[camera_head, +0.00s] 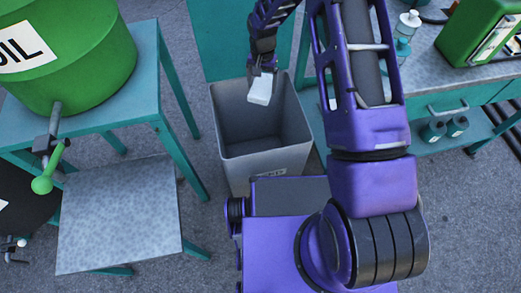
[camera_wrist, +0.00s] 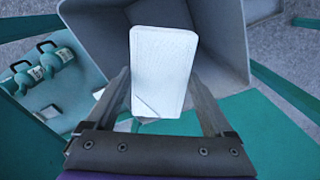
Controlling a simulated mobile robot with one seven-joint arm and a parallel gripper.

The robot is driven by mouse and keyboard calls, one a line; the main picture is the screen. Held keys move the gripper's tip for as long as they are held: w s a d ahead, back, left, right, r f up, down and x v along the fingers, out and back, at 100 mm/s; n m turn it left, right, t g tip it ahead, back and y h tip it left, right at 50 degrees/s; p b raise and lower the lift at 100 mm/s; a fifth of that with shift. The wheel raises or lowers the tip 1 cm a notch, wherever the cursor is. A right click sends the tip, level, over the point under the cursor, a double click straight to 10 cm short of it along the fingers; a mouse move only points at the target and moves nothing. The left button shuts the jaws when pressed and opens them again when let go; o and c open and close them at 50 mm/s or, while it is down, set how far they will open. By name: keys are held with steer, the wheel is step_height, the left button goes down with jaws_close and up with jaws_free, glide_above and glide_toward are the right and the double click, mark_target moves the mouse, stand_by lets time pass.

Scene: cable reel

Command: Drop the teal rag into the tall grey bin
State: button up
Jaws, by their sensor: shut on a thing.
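A pale, whitish folded cloth-like piece (camera_head: 261,91) is held in my gripper (camera_head: 262,74); no plainly teal rag shows. In the wrist view the same piece (camera_wrist: 163,62) sits flat between the two fingers, with a fold at its lower left corner. The tall grey bin (camera_head: 250,166) stands open below my gripper, in the middle of the head view. The piece appears above the bin's opening, near its back side. The bin's grey inner wall (camera_wrist: 222,35) shows behind the piece in the wrist view. My gripper is shut on the piece.
A teal stand (camera_head: 145,90) with a green oil drum (camera_head: 85,60) is at left, above a low speckled table (camera_head: 120,215). A workbench (camera_head: 450,98) with a green can (camera_head: 480,32) is at right. A teal panel (camera_head: 235,40) stands behind the bin.

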steer(key=o, duration=0.9)
step_height(320, 180, up, 17)
steer(key=shift+r+p, duration=0.2)
steer(key=shift+p, duration=0.65)
